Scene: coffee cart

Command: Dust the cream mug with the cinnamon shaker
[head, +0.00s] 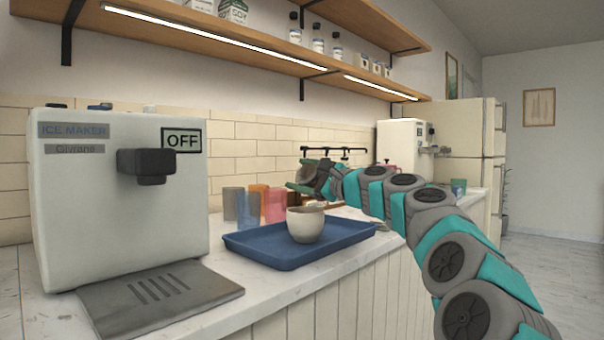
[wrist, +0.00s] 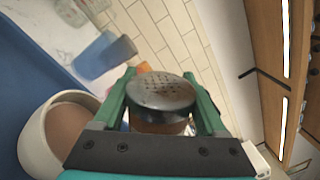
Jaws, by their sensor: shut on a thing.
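The cream mug (head: 305,224) stands upright on the blue tray (head: 262,254). In the wrist view the mug (wrist: 36,143) is at the lower left with a brown drink inside. My gripper (head: 303,178) is above the mug in the head view. In the wrist view my gripper (wrist: 165,95) is shut on the cinnamon shaker (wrist: 160,92), between its two green fingers. The shaker's perforated metal top faces the wrist camera, and its brownish body is partly hidden behind the top. The shaker is hard to make out in the head view.
An ice maker (head: 120,200) marked OFF stands at the left with a grey drip tray (head: 160,296) before it. Several coloured cups (head: 273,206) stand behind the blue tray. A wooden shelf (head: 230,35) with a light strip hangs above the counter.

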